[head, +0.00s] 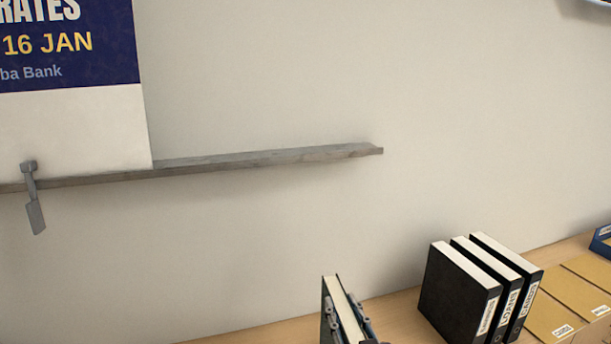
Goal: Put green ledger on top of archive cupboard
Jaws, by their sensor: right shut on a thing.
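My right gripper (347,325) shows at the bottom edge, right of centre. It is shut on a dark-covered book with pale page edges (345,304), standing upright and slightly tilted. The cover looks nearly black from here, so I cannot confirm that it is the green ledger. The lower part of the book and most of the gripper are cut off by the frame. I cannot tell whether the light wooden top (405,312) belongs to the archive cupboard. My left gripper is not in view.
Three black binders (460,300) stand upright on the wooden top to the right. Tan folders (565,292) lie beside them, with a blue item (602,241) at the far right. A narrow grey ledge (270,158) runs along the wall, under a poster (65,45).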

